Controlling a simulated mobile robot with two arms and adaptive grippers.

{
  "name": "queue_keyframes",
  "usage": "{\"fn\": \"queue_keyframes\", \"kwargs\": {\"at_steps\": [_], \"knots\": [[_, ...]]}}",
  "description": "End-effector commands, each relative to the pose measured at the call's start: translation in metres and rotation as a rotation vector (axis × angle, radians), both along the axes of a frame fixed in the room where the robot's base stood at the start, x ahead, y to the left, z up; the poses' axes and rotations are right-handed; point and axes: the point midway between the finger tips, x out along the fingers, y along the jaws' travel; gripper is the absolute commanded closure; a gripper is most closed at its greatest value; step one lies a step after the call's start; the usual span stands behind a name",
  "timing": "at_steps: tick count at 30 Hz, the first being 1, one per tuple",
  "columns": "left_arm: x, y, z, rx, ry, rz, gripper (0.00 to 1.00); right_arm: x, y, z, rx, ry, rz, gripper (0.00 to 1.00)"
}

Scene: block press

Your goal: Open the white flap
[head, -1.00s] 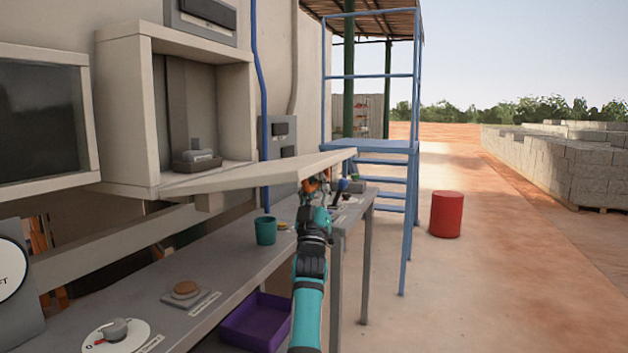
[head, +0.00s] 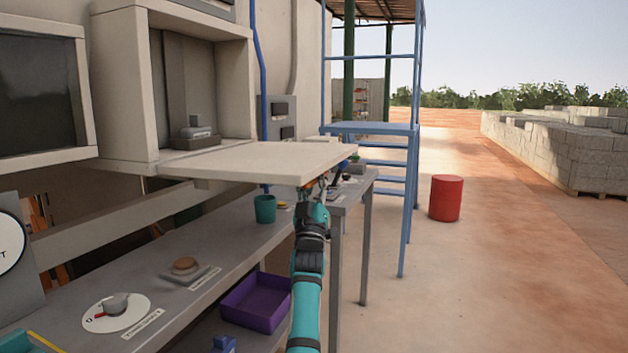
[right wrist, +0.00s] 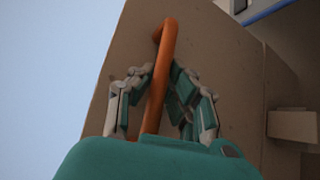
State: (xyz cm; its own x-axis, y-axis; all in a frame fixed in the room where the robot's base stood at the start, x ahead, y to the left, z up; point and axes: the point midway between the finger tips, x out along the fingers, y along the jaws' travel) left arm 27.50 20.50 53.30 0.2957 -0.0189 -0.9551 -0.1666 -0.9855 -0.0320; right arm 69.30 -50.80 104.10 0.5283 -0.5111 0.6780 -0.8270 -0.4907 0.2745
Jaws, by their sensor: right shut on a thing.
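The white flap (head: 262,160) sticks out roughly level from the lower edge of the open wall cabinet (head: 124,90), its top face showing in the head view. My right gripper (head: 317,192) is at the flap's outer near corner, partly hidden below its edge. In the right wrist view, my right gripper (right wrist: 158,92) is shut on the orange handle (right wrist: 163,55), fingers on both sides of the bar. The flap's brown-looking face (right wrist: 225,65) fills much of that view behind the handle. My left gripper is not in view.
A grey device (head: 196,132) sits inside the cabinet. Below is a grey bench (head: 130,270) with a teal cup (head: 264,208), a dial (head: 116,312) and a button (head: 186,265). A purple bin (head: 256,302) is beneath. Open ground lies right, with a red drum (head: 445,198).

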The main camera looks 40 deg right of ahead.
Motion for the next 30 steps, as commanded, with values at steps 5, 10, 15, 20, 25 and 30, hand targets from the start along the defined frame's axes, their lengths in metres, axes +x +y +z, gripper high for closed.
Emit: {"fn": "queue_keyframes", "kwargs": {"at_steps": [5, 10, 15, 20, 25, 30], "knots": [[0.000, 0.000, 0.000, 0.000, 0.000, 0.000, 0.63, -0.003, -0.002, 0.003, -0.004, -0.006, -0.007, 0.73], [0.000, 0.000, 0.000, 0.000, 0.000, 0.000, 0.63, -0.002, -0.002, 0.003, -0.004, -0.005, -0.005, 0.62], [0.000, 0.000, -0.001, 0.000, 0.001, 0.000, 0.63, -0.002, -0.001, 0.002, -0.003, -0.004, -0.004, 0.62], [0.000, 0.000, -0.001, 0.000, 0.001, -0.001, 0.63, -0.006, 0.004, -0.005, -0.003, -0.003, -0.003, 0.62], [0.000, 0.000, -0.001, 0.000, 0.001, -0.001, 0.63, -0.022, 0.020, -0.028, -0.001, 0.001, -0.001, 0.62], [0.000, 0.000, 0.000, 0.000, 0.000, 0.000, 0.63, -0.041, 0.039, -0.054, -0.001, 0.001, -0.003, 0.62]]}}
